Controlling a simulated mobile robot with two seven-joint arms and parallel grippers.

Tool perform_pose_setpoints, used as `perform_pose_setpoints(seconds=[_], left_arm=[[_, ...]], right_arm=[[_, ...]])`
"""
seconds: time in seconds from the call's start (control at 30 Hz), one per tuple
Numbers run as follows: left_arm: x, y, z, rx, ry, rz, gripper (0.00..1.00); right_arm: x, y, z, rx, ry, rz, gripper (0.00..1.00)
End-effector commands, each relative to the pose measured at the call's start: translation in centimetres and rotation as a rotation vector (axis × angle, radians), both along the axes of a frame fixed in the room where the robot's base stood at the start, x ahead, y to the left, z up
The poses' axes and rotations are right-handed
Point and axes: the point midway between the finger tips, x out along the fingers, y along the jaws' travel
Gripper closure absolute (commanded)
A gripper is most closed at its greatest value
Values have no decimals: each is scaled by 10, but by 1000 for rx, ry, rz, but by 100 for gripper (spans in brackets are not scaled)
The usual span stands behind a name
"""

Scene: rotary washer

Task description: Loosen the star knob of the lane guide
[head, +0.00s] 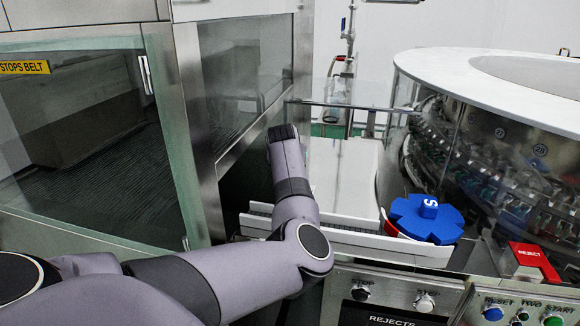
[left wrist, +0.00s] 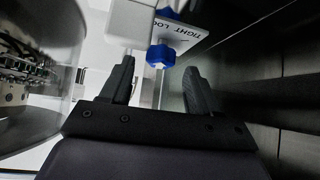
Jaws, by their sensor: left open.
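A small blue star knob (left wrist: 160,56) shows in the left wrist view on a thin pale upright rod. It lies between and beyond the fingertips of my left gripper (left wrist: 159,74), which is open and empty. The fingers appear apart from the knob. A second blue knob-like part (left wrist: 168,13) shows at the top edge beside a pale block (left wrist: 130,22). My right gripper is not in view.
A large blue star wheel (head: 426,219) marked S sits beside the round washer (head: 500,150). Glass-and-steel panels (head: 184,120) stand close left of my arm. A pale conveyor deck (head: 345,178) lies right of it. A front control panel (head: 400,292) carries knobs and buttons.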

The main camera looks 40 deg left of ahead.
Motion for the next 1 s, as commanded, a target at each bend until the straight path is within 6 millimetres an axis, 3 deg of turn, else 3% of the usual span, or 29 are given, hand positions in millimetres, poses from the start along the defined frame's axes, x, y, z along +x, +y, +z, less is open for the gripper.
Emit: perform_pose_setpoints(seconds=[0.27,0.67,0.7,0.87,1.0], left_arm=[[12,9,-14,0,0,0,39],[14,11,-17,0,0,0,39],[14,11,-17,0,0,0,42],[14,11,-17,0,0,0,94],[14,11,-17,1,0,1,95]], right_arm=[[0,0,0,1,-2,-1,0],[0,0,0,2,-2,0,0],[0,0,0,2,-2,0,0],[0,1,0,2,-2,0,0],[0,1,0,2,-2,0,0]])
